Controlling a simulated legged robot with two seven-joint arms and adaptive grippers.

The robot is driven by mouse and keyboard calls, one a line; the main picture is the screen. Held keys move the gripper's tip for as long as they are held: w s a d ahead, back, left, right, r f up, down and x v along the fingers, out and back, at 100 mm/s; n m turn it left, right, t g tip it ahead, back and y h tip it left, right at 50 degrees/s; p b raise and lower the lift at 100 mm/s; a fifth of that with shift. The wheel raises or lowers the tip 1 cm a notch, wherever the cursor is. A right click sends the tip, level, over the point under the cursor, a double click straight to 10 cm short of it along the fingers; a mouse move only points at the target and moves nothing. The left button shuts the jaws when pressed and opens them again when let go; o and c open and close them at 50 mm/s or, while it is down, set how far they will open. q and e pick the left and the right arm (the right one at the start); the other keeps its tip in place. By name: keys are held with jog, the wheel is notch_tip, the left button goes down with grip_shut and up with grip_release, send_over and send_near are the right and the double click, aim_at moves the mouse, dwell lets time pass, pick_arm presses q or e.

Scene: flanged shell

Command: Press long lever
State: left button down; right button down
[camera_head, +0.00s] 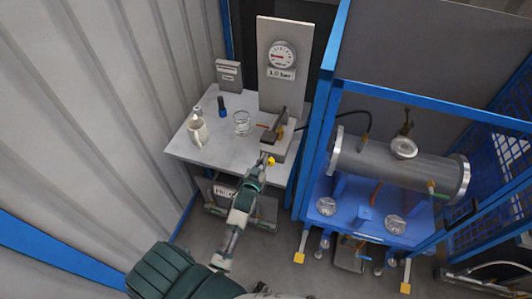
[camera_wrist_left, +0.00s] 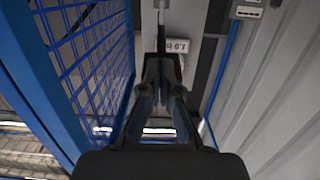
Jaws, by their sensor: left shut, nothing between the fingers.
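A dark lever (camera_head: 280,121) stands tilted on the small pump block below the gauge panel (camera_head: 284,85), at the right side of the grey table. A short orange-red handle (camera_head: 262,125) sticks out beside it. My left gripper (camera_head: 262,164) is at the table's front edge, in front of and below the lever, and looks apart from it. In the left wrist view its fingers (camera_wrist_left: 161,75) are together and hold nothing. Past them the 1.0 bar label (camera_wrist_left: 178,46) shows upside down. A clear view of the lever in the wrist picture is hard to make out. My right gripper is not in view.
A small yellow part (camera_head: 270,161) sits by the gripper. A blue frame (camera_head: 314,150) with a grey cylinder (camera_head: 385,167) stands close at the right.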

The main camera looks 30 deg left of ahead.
pick_arm(q)
jog(key=v, duration=0.5)
jog(key=shift+s+a, duration=0.15)
jog(key=shift+a, duration=0.1)
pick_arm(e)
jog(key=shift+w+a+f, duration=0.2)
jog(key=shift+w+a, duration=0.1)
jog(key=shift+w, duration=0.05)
pick_arm(q)
jog(key=shift+d, duration=0.1)
jog(key=shift+d, duration=0.2)
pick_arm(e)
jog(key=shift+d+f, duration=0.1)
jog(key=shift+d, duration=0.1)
pick_arm(q)
jog(key=shift+a, duration=0.1)
